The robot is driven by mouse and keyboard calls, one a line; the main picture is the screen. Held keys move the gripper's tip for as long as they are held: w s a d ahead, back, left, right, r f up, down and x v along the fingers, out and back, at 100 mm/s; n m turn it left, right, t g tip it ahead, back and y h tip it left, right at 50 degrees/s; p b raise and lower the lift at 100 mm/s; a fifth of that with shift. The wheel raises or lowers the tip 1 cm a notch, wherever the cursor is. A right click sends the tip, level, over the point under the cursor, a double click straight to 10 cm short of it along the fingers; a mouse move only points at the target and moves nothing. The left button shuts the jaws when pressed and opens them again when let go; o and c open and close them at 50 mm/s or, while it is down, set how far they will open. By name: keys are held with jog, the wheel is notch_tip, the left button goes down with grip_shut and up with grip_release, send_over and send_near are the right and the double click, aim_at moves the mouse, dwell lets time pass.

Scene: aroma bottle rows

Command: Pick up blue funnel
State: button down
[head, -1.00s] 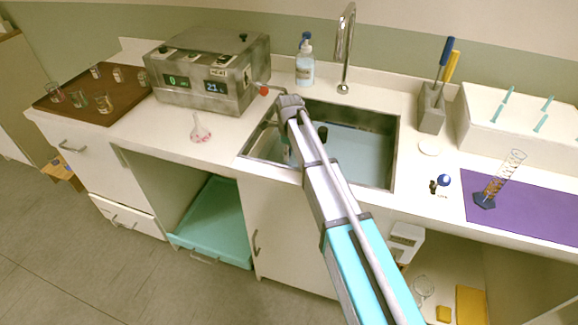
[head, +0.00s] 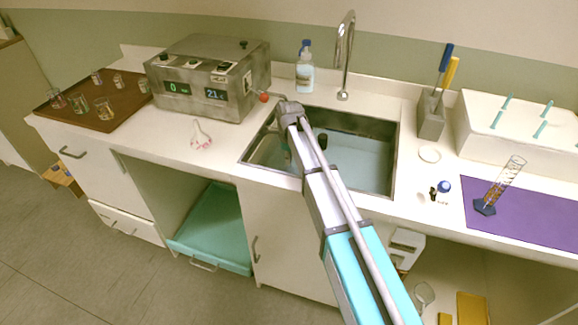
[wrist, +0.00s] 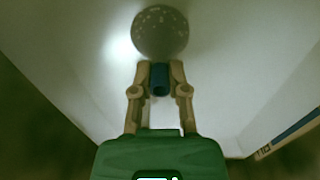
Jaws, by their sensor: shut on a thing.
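My gripper (wrist: 159,80) is low in the wrist view, with its two tan fingers closed on a small dark blue piece (wrist: 159,78). Only a short, tube-like part of this piece shows, so I cannot tell its full shape or confirm that it is the blue funnel. Just beyond the fingertips is a round grey speckled disc, over a pale surface. In the head view my arm reaches down into the sink (head: 391,178). The fingers and whatever they hold cannot be made out there.
The sink walls are close around my gripper. A dark cylinder (head: 322,141) stands in the basin. A tap (head: 345,55) and a soap bottle (head: 305,70) are behind it. A heating bath (head: 207,80) and a small flask (head: 201,135) stand left; a cylinder (head: 498,185) stands right.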

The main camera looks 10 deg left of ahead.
jog(key=shift+r, duration=0.15)
notch_tip(320, 180, up, 10)
jog(key=p, duration=1)
dwell(0.6)
